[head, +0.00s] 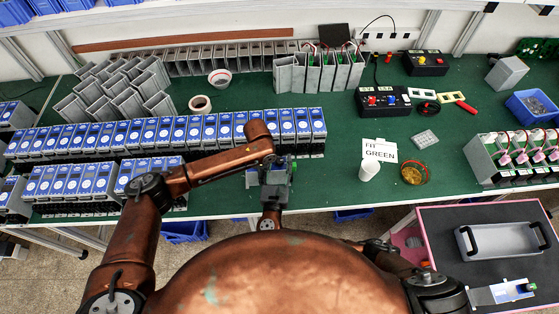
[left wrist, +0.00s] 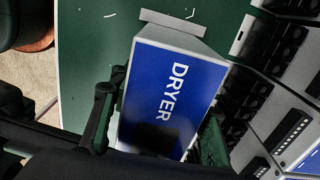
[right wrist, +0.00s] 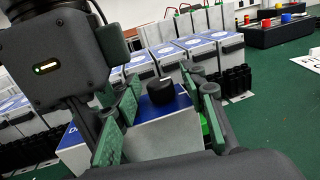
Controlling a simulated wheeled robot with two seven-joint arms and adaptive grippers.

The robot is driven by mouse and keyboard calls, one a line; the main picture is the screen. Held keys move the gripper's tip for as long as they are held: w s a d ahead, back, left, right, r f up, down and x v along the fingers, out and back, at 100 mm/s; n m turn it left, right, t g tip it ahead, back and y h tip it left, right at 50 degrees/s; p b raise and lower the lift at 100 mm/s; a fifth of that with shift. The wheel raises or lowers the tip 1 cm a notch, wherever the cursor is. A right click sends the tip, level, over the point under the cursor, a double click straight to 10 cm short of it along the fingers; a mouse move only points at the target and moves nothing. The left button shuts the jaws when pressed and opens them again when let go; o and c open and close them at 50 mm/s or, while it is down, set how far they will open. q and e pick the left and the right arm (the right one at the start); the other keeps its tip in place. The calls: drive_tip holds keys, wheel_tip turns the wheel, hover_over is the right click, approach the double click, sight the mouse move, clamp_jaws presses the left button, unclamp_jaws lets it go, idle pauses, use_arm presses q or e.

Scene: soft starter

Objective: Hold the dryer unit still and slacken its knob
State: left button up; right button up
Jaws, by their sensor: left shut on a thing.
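The dryer unit (left wrist: 172,95) is a grey box with a blue face lettered DRYER, filling the middle of the left wrist view. My left gripper (left wrist: 160,125) is shut on it, one finger along each side. In the right wrist view the unit's blue and grey body (right wrist: 165,130) lies close ahead, with its round black knob (right wrist: 161,91) on it. My right gripper (right wrist: 162,102) is open, its green-padded fingers either side of the knob with gaps showing. In the head view my right gripper (head: 273,185) is at the bench's front edge; the knob is hidden there.
Rows of blue-faced units (head: 180,130) stand close to the left on the green bench (head: 330,205). A grey tray (head: 507,237) lies on a side cart at far right.

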clamp_jaws()
idle(0.5)
